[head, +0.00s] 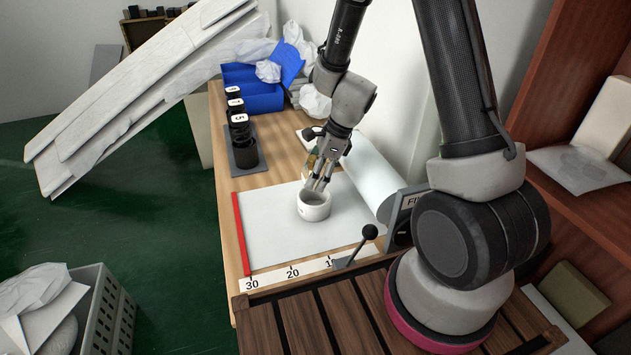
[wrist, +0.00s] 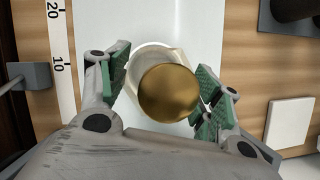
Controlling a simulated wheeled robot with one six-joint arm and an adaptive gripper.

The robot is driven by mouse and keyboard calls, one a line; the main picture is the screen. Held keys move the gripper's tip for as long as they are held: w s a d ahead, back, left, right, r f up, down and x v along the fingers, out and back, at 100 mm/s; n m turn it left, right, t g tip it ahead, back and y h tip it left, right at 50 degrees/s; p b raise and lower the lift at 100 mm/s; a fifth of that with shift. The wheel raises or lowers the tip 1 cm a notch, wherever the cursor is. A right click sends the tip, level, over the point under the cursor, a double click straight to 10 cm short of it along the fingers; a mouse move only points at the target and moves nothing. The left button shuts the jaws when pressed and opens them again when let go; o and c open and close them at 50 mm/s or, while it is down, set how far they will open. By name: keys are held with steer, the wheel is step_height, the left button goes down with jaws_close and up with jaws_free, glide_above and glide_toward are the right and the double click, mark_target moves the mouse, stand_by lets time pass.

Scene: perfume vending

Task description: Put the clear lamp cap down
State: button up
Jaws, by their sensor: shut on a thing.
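My gripper (head: 320,184) points down over the white paper sheet on the bench, just above a white round cup (head: 314,208). In the wrist view my gripper (wrist: 163,98) has its green-padded fingers on both sides of a rounded gold piece (wrist: 168,94) with a pale faceted edge, which I take to be the clear lamp cap. Whether the cap touches the cup I cannot tell.
A dark tray with numbered black pieces (head: 241,140) stands at the bench's left. Blue bins (head: 250,96) and crumpled paper are at the back. A white roll (head: 366,172) lies right of the cup. A black-knobbed lever (head: 369,232) stands in front. The sheet's left side (head: 264,225) is clear.

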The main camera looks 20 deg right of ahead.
steer(key=shift+f, duration=1.15)
steer(key=shift+f, duration=0.1)
steer(key=shift+f, duration=0.5)
steer(key=o, duration=1.1)
steer(key=shift+c, duration=0.2)
